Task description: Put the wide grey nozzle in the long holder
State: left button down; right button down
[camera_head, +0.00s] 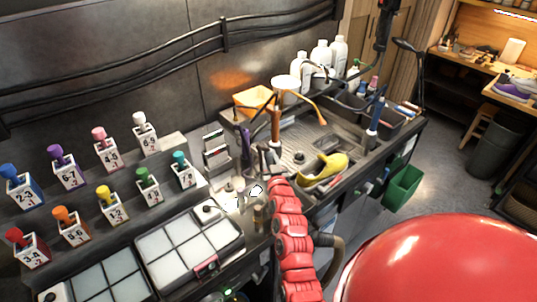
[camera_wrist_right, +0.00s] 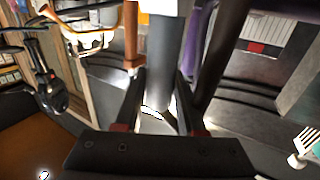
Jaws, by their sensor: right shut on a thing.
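My right gripper (camera_wrist_right: 158,108) is shut on a grey upright tube-like piece (camera_wrist_right: 163,60), which looks like the wide grey nozzle. Its lower end lies between the fingers, with a bright patch below it. In the head view the red right arm reaches up from the bottom, and the gripper (camera_head: 264,158) is among the upright tools on the bench. The held piece is small and partly hidden there. I cannot tell for certain which part is the long holder. My left gripper is not in view.
A purple tool (camera_head: 245,142) and an orange-brown tool (camera_head: 275,125) stand close to the gripper. A dark tube (camera_wrist_right: 222,55) stands right of the held piece. Numbered bottles and a grey gridded case (camera_head: 182,232) are left.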

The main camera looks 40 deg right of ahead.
jog(key=shift+f, duration=0.2)
jog(key=c, duration=0.9)
grip_release()
jog(key=o, duration=0.4)
